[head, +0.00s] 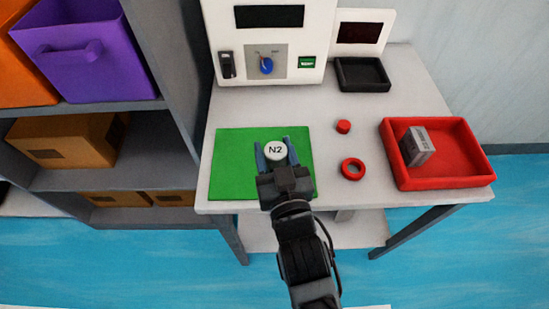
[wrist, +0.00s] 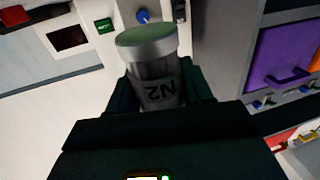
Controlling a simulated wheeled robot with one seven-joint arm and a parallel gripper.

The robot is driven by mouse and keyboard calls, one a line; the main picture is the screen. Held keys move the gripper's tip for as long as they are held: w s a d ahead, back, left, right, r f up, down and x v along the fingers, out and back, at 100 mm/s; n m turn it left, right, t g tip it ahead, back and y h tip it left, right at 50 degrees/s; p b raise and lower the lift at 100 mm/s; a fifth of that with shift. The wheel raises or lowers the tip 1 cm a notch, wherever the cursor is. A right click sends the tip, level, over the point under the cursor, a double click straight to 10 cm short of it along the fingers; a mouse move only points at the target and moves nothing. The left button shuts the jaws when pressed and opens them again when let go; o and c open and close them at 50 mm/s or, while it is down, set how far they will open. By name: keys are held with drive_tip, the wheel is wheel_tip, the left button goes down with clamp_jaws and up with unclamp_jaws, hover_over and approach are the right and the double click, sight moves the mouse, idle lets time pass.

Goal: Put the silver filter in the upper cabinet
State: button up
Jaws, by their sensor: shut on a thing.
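The silver filter appears to be the cylinder marked N2; its pale round top (head: 275,151) shows in the head view, and its metallic side and rim show in the wrist view (wrist: 155,70). My gripper (head: 273,146) is shut on it, one finger on each side, above the green mat (head: 232,165). I cannot tell how high it is over the mat. No part is clearly recognisable as the upper cabinet; a grey shelf unit (head: 180,75) stands at the left, its top outside the head view.
A white machine (head: 230,80) with a blue knob stands at the table's back. A black tray (head: 362,75), a red cap (head: 343,127), a red ring (head: 353,169) and a red tray (head: 440,181) holding a grey box (head: 417,146) are on the right.

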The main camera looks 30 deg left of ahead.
sight(275, 163)
drive_tip(key=shift+f+b, duration=0.5)
drive_tip(key=shift+f, duration=1.55)
drive_tip(key=shift+f, duration=0.2)
drive_tip(key=o, duration=1.1)
drive_tip(key=shift+r, duration=0.2)
drive_tip(key=shift+b+v, duration=0.55)
drive_tip(key=shift+v, duration=5.45)
